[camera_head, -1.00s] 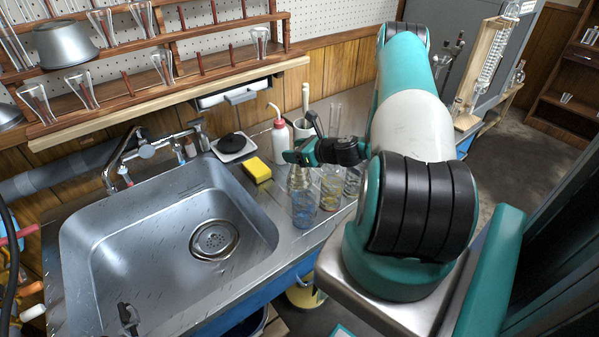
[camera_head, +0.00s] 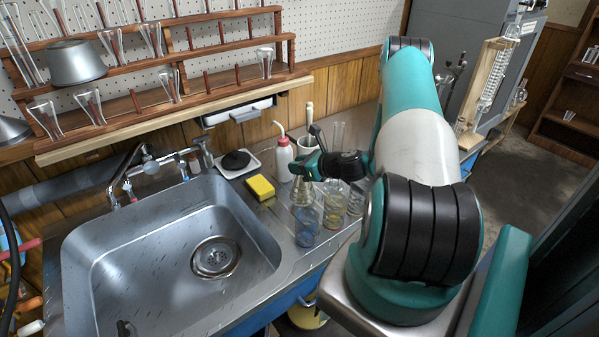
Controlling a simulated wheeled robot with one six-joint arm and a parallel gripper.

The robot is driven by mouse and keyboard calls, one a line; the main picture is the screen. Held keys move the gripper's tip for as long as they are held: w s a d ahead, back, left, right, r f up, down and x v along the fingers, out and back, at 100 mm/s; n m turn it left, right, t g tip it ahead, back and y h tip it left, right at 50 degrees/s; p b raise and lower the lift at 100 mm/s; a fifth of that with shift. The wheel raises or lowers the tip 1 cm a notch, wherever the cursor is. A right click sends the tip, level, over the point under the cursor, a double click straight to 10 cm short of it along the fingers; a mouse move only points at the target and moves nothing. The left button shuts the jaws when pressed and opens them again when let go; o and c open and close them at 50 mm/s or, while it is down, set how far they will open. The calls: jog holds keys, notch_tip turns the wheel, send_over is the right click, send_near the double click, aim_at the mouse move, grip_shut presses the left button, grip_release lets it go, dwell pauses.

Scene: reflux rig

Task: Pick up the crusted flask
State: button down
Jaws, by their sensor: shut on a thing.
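The crusted flask (camera_head: 302,191) is a clear conical glass with a yellow-brown tint, on the counter strip right of the sink. My gripper (camera_head: 300,171) reaches in from the right and is shut on the flask at its upper part. The fingers hide the flask's neck. The flask's base is partly behind a glass with blue residue (camera_head: 307,229), so I cannot tell how far it is off the counter.
A glass with yellow residue (camera_head: 334,209) and another glass (camera_head: 356,200) stand close on the right. A yellow sponge (camera_head: 260,187), a white wash bottle (camera_head: 284,161) and the steel sink (camera_head: 160,285) are to the left. A wooden glassware rack (camera_head: 150,95) hangs behind.

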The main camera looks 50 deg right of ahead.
notch_tip(320, 180, up, 19)
jog(key=shift+f, duration=0.2)
